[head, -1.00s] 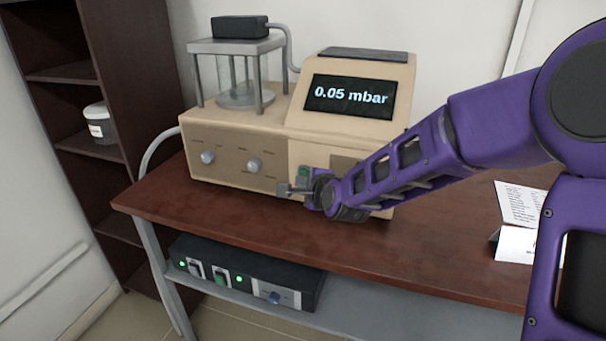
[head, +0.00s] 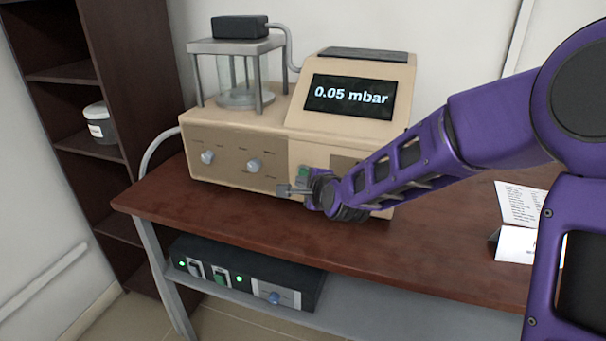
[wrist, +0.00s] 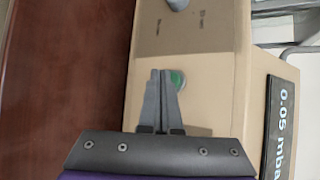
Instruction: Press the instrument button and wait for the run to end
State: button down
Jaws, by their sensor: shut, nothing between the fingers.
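The instrument (head: 235,145) is a beige unit on the brown table, with a glass chamber on top at left. Its display (head: 348,96) reads "0.05 mbar". A green button (wrist: 177,80) on the front panel shows in the wrist view, partly hidden behind my fingers; a bit of green also shows in the head view (head: 303,171). My gripper (wrist: 160,73) is shut and empty, its fingertips over the left part of the button in the wrist view. In the head view my gripper (head: 284,190) is low at the front panel. I cannot tell whether the tips touch the button.
Two grey knobs (head: 207,158) sit on the panel's left part. A black power box (head: 250,280) with green lights lies on the shelf below. A white folded card (head: 517,225) stands at right. The table front (head: 400,255) is clear.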

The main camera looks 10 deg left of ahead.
jog(key=shift+w, duration=0.1)
dwell(0.6)
jog(key=shift+w, duration=0.35)
jog(key=shift+w+d, duration=0.1)
jog(key=shift+w, duration=0.35)
dwell(0.6)
dwell(0.3)
jog(key=shift+s, duration=0.85)
jog(key=shift+s, duration=0.1)
jog(key=s, duration=0.5)
jog(key=shift+a+b, duration=0.25)
jog(key=shift+b, duration=0.05)
jog(key=shift+w, duration=0.15)
